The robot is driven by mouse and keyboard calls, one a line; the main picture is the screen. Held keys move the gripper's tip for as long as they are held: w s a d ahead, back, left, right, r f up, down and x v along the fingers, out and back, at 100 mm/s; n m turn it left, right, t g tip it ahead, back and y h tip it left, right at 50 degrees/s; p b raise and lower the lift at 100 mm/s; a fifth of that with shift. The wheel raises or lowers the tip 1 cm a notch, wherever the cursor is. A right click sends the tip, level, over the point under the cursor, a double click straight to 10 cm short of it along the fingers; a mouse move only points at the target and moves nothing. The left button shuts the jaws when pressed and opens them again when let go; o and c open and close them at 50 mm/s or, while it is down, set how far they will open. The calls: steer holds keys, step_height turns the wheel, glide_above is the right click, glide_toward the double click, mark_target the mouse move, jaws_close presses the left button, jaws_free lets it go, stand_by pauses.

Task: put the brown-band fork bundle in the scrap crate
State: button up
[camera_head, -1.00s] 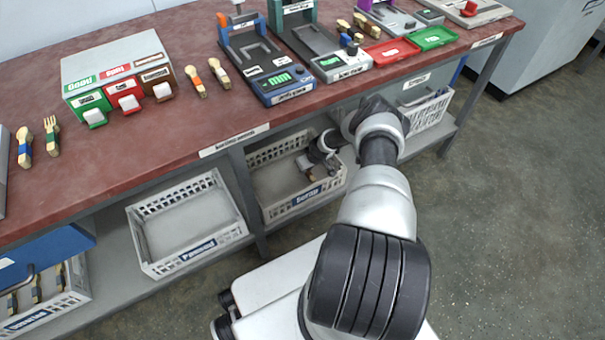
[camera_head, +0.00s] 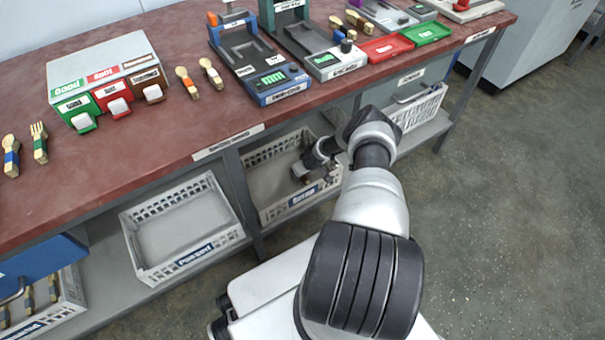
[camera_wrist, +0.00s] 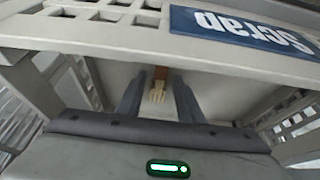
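The scrap crate (camera_head: 262,157) is a pale grey slatted crate with a blue label on the shelf under the bench. My gripper (camera_head: 303,170) reaches down into its right part. In the wrist view the label (camera_wrist: 240,28) is upside down near the top. There the two dark fingers of my gripper (camera_wrist: 160,92) stand apart. The brown-band fork bundle (camera_wrist: 158,88) shows between and beyond them, with its brown band and pale wooden tines inside the crate. Narrow gaps show between it and the fingers, so it looks released. Its underside is hidden.
Another slatted crate (camera_head: 185,225) stands empty to the left on the shelf. The bench top (camera_head: 150,165) overhangs the shelf. A bench leg (camera_head: 243,190) stands between the two crates. My arm crosses the bench front. Several wooden utensils and presses are on the bench.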

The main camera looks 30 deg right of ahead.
steer(key=p+v, duration=1.2)
steer(key=p, duration=0.2)
steer(key=shift+r, duration=0.1)
